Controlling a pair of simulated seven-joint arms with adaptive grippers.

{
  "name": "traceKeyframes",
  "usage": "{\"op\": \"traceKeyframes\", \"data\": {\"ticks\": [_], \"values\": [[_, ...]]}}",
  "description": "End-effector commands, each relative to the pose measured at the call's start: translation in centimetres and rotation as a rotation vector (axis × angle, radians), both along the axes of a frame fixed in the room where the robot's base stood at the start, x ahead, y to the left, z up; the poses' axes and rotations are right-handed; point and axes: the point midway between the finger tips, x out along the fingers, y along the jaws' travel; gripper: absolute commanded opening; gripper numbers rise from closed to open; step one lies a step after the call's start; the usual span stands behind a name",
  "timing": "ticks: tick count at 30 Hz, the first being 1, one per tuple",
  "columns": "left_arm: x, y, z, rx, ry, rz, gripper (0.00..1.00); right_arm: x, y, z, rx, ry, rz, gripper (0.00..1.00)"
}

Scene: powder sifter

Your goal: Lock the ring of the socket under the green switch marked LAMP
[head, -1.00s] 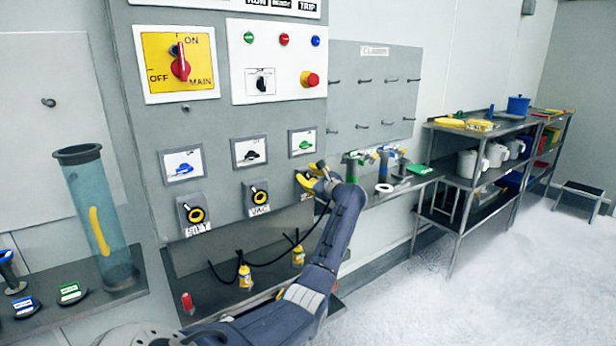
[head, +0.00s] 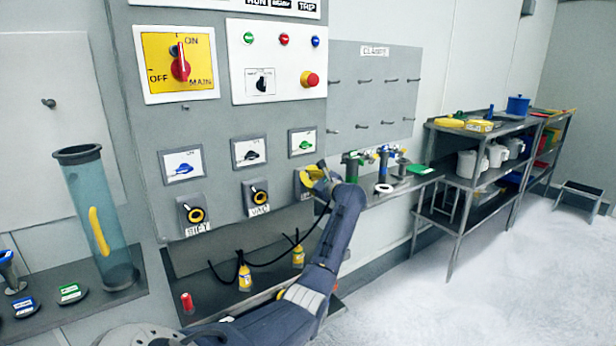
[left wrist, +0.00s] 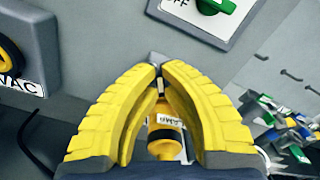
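The green switch (head: 305,145) is on the panel's right; its green knob (left wrist: 216,6) also shows in the left wrist view. The LAMP socket (head: 299,183) sits below it, mostly hidden behind my left gripper (head: 316,178). In the left wrist view, the yellow fingers of my left gripper (left wrist: 158,70) close around the socket's front. The ring is hidden by the fingers. A yellow plug body (left wrist: 165,120) with a LAMP label and dark end shows between them, apparently at the socket. My right gripper is not in view.
The VAC socket (head: 258,194) is close on the left, with the SIFT socket (head: 194,213) beyond. A shelf with clamps (head: 385,165) lies to the right.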

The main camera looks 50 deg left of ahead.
Motion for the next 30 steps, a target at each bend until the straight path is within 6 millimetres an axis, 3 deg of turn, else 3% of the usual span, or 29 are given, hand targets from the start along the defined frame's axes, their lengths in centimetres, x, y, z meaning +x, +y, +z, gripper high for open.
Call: {"op": "traceKeyframes", "data": {"ticks": [8,30], "values": [[0.6,0.0,0.3,0.011,0.124,0.000,0.00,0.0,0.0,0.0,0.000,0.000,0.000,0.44],[3.6,-0.3,0.5,0.079,0.783,0.002,0.00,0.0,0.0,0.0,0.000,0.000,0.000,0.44]]}}
